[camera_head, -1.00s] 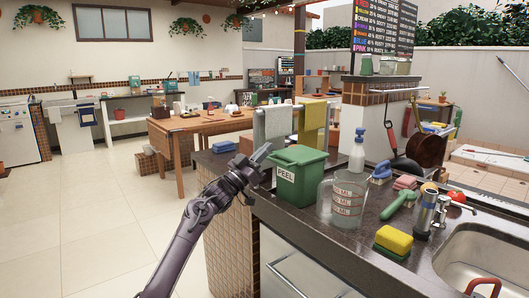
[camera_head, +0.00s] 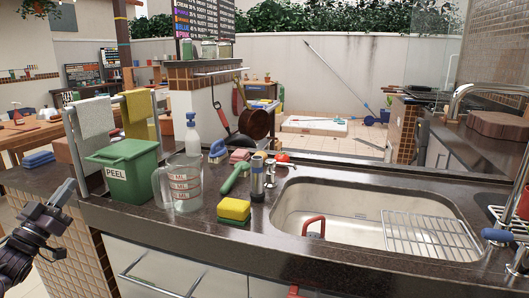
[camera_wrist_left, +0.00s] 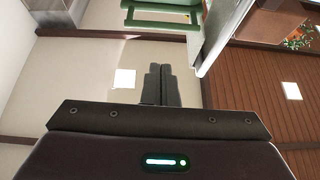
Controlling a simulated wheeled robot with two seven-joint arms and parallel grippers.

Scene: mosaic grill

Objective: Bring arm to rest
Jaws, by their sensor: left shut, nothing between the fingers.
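My left gripper (camera_head: 62,192) is at the left edge of the head view, in front of the counter's left end and left of the green PEEL bin. It is raised and tilted, and its fingers are together with nothing between them. In the left wrist view the two dark fingers (camera_wrist_left: 162,85) lie side by side, shut and empty. Part of a green thing shows beyond them at the top of that view. My right gripper is not in view.
A towel rail with cloths (camera_head: 95,117) stands behind the bin.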

